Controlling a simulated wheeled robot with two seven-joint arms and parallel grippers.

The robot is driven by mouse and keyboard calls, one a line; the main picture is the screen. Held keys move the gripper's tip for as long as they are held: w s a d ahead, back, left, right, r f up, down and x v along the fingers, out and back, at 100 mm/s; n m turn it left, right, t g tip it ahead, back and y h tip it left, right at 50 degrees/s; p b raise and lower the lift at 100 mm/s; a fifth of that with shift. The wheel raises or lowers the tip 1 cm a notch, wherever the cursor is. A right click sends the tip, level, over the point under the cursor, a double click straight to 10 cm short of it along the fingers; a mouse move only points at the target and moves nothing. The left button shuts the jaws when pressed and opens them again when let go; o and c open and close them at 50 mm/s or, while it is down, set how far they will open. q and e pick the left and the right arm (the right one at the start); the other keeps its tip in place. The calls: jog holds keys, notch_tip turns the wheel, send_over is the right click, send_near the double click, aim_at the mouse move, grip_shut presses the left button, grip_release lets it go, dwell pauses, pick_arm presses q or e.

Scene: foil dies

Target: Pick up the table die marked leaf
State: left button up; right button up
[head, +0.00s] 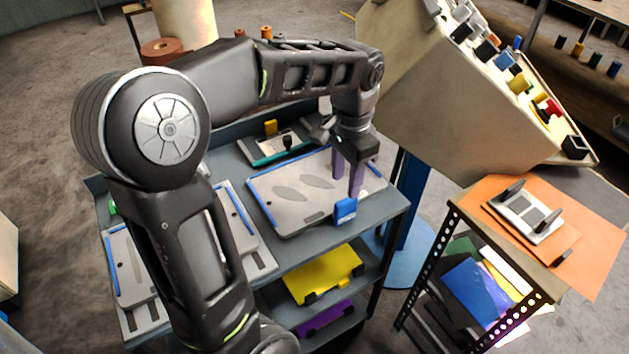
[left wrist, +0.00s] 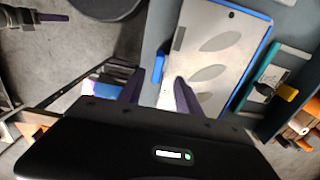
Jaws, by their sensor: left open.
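The leaf die (head: 285,205) is a grey plate with a blue edge and leaf-shaped marks, lying flat on the cart's top. It also shows in the left wrist view (left wrist: 214,35). A blue grip block (head: 345,210) stands at its near right edge. My left gripper (head: 345,186) points down with its purple fingers apart and nothing held, just above this block. In the left wrist view the block (left wrist: 158,68) appears between the fingertips (left wrist: 158,80). A dark part with a purple tip (left wrist: 50,17) at the upper left there may be my right gripper; its jaws are unclear.
A teal-edged die with a yellow block (head: 271,127) lies behind. Other blue-edged plates (head: 130,265) lie at the left, partly behind my arm. A yellow plate (head: 325,272) is on the lower shelf. A large beige machine (head: 450,110) and an orange-topped stand (head: 600,240) are right.

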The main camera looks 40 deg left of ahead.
aim_at(347, 200)
pick_arm(q)
jog(key=shift+d, duration=0.15)
jog(key=shift+f, duration=1.35)
jog(key=shift+w+f+p, duration=0.1)
jog(key=shift+f+p, duration=0.4)
jog(key=shift+f, duration=2.15)
grip_shut()
jog(key=shift+r, duration=0.1)
